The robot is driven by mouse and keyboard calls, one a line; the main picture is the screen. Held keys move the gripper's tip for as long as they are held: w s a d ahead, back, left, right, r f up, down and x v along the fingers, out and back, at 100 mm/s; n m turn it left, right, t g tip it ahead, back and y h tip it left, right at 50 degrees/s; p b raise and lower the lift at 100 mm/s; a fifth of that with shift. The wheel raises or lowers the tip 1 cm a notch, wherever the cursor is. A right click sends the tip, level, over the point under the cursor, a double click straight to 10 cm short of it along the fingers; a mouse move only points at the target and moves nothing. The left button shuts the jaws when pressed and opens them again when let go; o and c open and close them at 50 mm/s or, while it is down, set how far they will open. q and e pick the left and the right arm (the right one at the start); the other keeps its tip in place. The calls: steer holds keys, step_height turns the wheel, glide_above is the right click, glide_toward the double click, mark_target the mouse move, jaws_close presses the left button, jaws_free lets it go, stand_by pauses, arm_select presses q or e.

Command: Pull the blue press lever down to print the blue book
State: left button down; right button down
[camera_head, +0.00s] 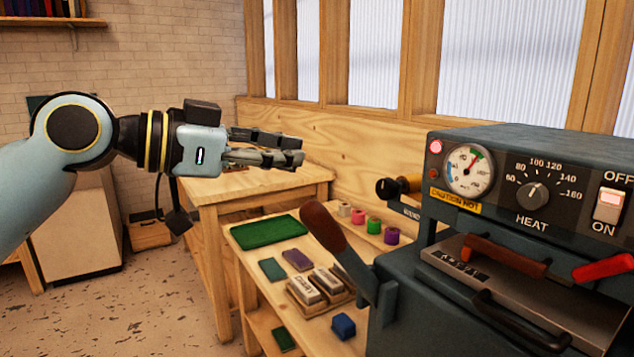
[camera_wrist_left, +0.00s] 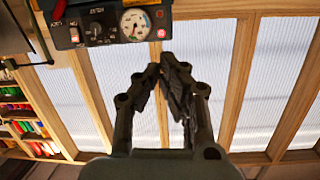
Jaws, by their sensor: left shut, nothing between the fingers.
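The press (camera_head: 400,300) is a dark blue-grey machine at the right of the head view. Its lever has a brown grip (camera_head: 323,227) and stands tilted up and to the left from the press's left side. A small blue block-like item (camera_head: 343,326) lies on the low bench; I cannot tell if it is the blue book. My left gripper (camera_head: 301,150) is shut and empty, above and behind the lever grip in the picture, apart from it. In the left wrist view its fingers (camera_wrist_left: 170,62) meet in front of the windows. My right gripper is not in view.
The press front has a gauge (camera_head: 468,169), heat knob (camera_head: 532,196), switch (camera_head: 609,205) and brown handle (camera_head: 505,255). The low bench holds a green mat (camera_head: 268,232), small coloured pieces, stamp-like blocks (camera_head: 304,290) and coloured rolls (camera_head: 374,224). A wooden table (camera_head: 215,190) stands behind.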

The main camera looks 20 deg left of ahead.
arm_select(q)
steer(key=p, duration=0.2)
glide_above(317, 203)
steer(key=d, duration=0.2)
steer(key=shift+w+a+f, duration=0.2)
steer(key=shift+w+f, duration=0.25)
steer(key=shift+f, duration=0.15)
steer(key=f, duration=0.2)
steer(key=a+f, duration=0.1)
steer(key=shift+s, duration=0.3)
steer(key=shift+s+a+f+p, duration=0.25)
steer(key=shift+a+f+p, duration=0.05)
steer(key=shift+a+f, duration=0.05)
steer(key=shift+w+d, duration=0.1)
steer(key=shift+d, duration=0.05)
steer(key=shift+f, duration=0.1)
